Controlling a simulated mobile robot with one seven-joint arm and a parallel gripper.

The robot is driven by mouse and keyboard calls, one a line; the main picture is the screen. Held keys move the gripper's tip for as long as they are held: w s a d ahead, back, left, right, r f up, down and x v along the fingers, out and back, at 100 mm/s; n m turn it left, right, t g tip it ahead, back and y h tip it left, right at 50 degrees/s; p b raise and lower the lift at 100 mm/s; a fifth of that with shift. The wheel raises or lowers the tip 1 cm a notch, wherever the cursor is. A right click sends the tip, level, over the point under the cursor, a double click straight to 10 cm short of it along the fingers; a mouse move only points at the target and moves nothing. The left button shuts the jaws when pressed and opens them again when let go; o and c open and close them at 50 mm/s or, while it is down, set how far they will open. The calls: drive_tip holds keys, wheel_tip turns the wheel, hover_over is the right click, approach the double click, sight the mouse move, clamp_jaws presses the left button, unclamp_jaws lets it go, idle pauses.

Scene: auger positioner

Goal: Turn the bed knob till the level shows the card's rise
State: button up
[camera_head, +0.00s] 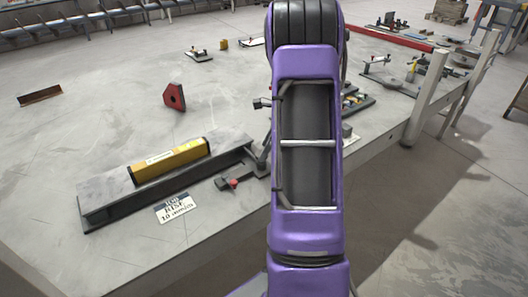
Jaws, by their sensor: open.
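The grey bed (107,203) is a long plate on the table, running from front left to back right. A yellow level (168,161) lies along its top; its reading is too small to make out. A white card (175,208) lies in front of the bed, with "RISE" and what looks like "10" legible. A dark fitting with a red tip (233,183) sits by the bed's right end; I cannot tell whether it is the bed knob. My purple arm covers the area just right of it. My gripper cannot be made out.
The grey table (80,130) has a red angled block (174,97) behind the bed and a brown angle bar (40,95) at far left. Clamps and tools stand at the back and right. A post (425,97) rises at the right edge. The table's left part is mostly clear.

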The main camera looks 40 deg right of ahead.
drive_tip(key=shift+x, duration=0.75)
clamp_jaws()
